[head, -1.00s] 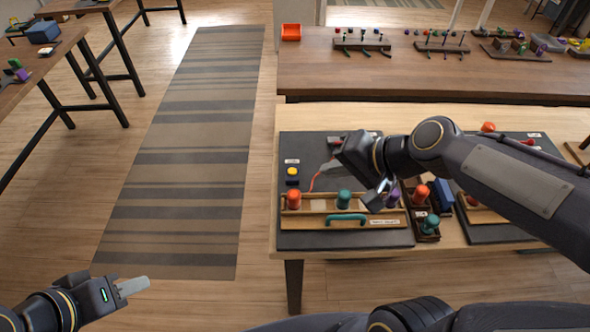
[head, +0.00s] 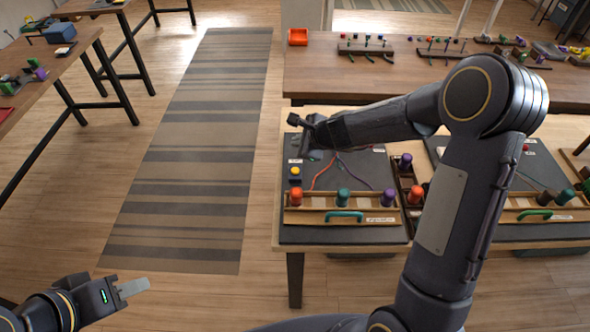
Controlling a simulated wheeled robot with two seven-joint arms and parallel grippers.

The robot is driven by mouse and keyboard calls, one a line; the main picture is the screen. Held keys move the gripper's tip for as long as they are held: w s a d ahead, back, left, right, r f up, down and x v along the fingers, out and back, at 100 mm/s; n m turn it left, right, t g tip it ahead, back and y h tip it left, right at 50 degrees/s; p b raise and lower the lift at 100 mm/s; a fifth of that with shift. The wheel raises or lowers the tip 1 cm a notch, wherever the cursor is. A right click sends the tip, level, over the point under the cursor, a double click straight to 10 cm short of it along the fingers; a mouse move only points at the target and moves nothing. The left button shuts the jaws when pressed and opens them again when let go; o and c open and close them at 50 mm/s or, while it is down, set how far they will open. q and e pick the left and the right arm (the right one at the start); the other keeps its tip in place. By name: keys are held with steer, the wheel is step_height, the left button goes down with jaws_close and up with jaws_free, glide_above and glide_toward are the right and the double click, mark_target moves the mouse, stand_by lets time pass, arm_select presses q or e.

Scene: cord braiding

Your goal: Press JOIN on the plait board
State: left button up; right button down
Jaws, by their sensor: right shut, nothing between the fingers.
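The plait board (head: 290,232) is a dark panel on the light wooden table. A yellow button (head: 295,171) sits near its left edge, under a small label (head: 295,161) too small to read. Red (head: 322,178) and purple (head: 358,176) cords fan out on the board. Orange (head: 297,196), teal (head: 343,196) and purple (head: 388,197) bobbins stand along its wooden front rail. My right gripper (head: 304,128) is shut and empty, over the board's back left corner, beyond the button in the picture; its fingertips are hard to make out. My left gripper (head: 134,288) is over the floor, far from the board.
A second dark board (head: 545,235) with a green handle is on the right, partly behind my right arm. The striped rug (head: 190,160) on the left is clear.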

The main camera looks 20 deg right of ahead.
steer(key=b, duration=0.9)
glide_toward(293, 168)
steer(key=w+f, duration=0.1)
steer(key=w+a, duration=0.1)
steer(key=w, duration=0.1)
steer(key=w+a+f, duration=0.1)
steer(key=shift+w+f, duration=0.35)
steer(key=shift+w, duration=0.05)
stand_by(1.0)
steer(key=shift+f, duration=0.4)
steer(key=shift+f+b, duration=0.6)
steer(key=shift+b, duration=0.25)
stand_by(0.4)
steer(key=shift+r, duration=0.1)
steer(key=shift+d+r+p, duration=0.1)
steer(key=shift+r+p, duration=0.8)
steer(key=shift+p, duration=0.05)
steer(key=shift+r, duration=0.1)
